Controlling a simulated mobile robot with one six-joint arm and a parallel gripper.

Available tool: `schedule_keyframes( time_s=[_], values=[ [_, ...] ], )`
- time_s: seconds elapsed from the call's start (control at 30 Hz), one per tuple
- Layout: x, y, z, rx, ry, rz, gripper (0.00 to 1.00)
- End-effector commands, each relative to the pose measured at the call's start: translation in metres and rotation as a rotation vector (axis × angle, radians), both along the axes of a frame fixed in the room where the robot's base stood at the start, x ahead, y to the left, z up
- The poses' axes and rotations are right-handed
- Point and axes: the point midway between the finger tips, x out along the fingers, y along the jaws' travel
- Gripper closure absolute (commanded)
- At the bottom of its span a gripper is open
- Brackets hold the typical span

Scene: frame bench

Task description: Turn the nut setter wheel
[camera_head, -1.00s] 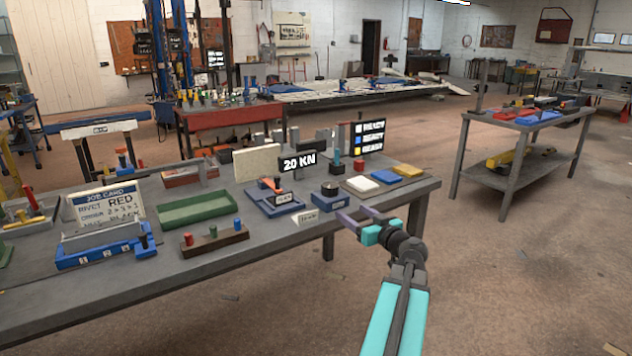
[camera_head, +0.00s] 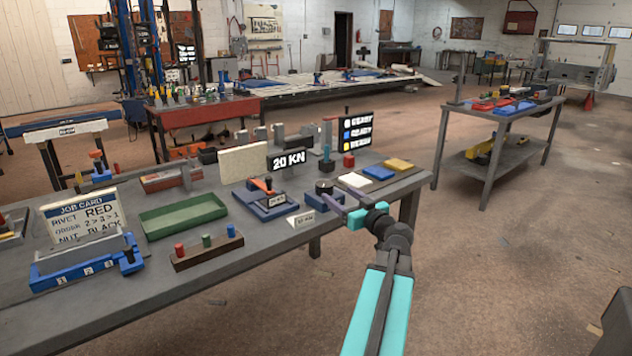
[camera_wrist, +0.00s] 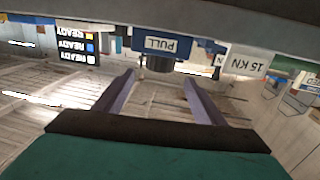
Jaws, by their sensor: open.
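The nut setter is a small blue block with a black round wheel (camera_head: 324,187) on top, near the bench's right front edge in the head view. In the wrist view the dark wheel (camera_wrist: 158,64) shows beside a blue block labelled PULL (camera_wrist: 160,44). My gripper (camera_head: 343,198) is open and empty, with its purple fingers close to the nut setter's right front side and partly covering it. In the wrist view the wheel lines up between the two fingertips, just beyond them. I cannot tell whether either finger touches it.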

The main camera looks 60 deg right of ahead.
Motion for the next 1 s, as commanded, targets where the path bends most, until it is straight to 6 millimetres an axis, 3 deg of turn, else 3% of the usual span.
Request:
schedule_keyframes(
  time_s=[0.27,1.0],
  values=[
    [0.011,-0.006,0.0,0.0,0.0,0.002,0.36],
    [0.09,-0.043,0.001,0.001,0.0,0.004,0.36]
  ],
)
